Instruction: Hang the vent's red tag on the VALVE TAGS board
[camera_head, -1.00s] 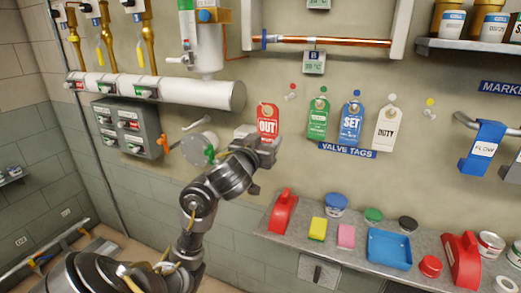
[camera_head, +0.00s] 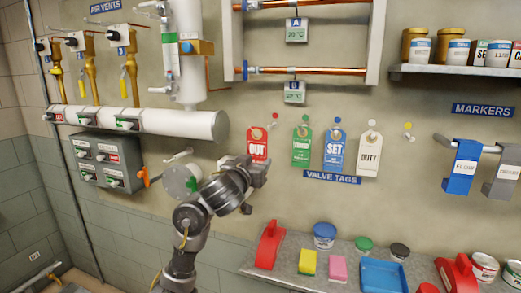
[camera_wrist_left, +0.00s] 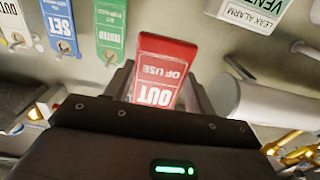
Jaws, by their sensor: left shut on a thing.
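The red OUT OF USE tag (camera_head: 257,149) is upright in the head view, left of the green tag (camera_head: 301,147). My left gripper (camera_head: 258,171) is shut on its lower part. In the left wrist view the tag (camera_wrist_left: 163,68) shows upside down between the fingers (camera_wrist_left: 160,92). The VALVE TAGS board's sign (camera_head: 332,178) is on the wall below the row of tags. A red-topped peg (camera_head: 275,116) is just above and right of the red tag; I cannot tell whether they touch. My right gripper is out of view.
Blue (camera_head: 335,150) and white (camera_head: 369,156) tags hang right of the green one. A yellow-topped peg (camera_head: 408,126) is bare. Pipes and a grey switch box (camera_head: 106,160) are at left. A shelf with a red holder (camera_head: 270,245) and tubs lies below.

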